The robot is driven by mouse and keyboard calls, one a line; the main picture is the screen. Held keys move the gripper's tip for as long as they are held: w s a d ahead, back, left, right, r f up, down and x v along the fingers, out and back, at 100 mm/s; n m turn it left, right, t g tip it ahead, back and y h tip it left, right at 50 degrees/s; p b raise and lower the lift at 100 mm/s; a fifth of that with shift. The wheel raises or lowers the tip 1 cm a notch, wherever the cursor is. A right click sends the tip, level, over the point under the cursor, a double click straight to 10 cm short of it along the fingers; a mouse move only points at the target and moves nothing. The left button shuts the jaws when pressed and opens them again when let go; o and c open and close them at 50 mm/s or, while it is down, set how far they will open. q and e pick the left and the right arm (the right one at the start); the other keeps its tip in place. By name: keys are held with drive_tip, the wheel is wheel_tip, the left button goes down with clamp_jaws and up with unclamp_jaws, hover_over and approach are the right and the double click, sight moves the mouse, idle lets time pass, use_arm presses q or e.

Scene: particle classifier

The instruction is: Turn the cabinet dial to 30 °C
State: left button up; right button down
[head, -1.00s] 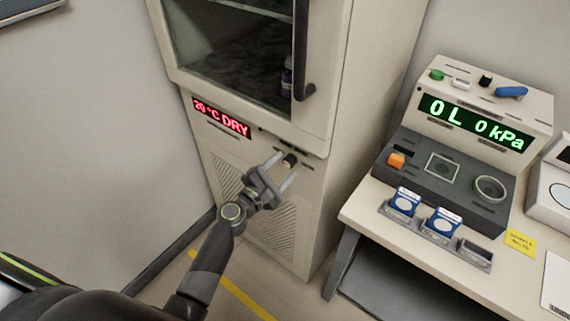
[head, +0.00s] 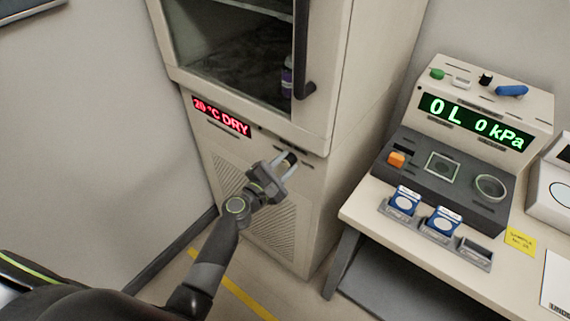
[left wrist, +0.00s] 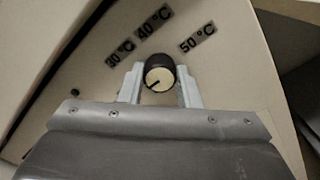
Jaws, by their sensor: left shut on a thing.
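The cabinet dial (head: 290,158) is a small black knob on the cabinet front, below the door. In the left wrist view the dial (left wrist: 159,75) shows a cream face with a dark pointer line slanting to the lower left. Labels for 30 °C (left wrist: 119,53), 40 °C (left wrist: 153,21) and 50 °C (left wrist: 197,40) lie around it. My left gripper (head: 283,164) is shut on the dial, one finger on each side. The cabinet's red display (head: 221,116) reads 20 °C DRY. My right gripper is not in view.
The cabinet door (head: 233,50) with a dark window and handle (head: 304,75) is above the dial. At right, a desk (head: 360,212) holds a device with a green display (head: 475,121) reading 0 L 0 kPa. A wall is close on the left.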

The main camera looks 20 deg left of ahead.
use_arm(q)
drive_tip(key=shift+f+m+b, duration=0.15)
drive_tip(key=shift+m+b, duration=0.45)
drive_tip(key=shift+m, duration=0.1)
drive_tip(key=m+b, duration=0.2)
drive_tip(key=m, duration=0.1)
drive_tip(key=m+b, duration=0.3)
drive_tip(key=m, duration=0.2)
drive_tip(key=shift+m+b, duration=0.55)
drive_tip(key=shift+m, duration=0.55)
drive_tip(key=o, duration=1)
drive_tip(key=shift+c, duration=0.2)
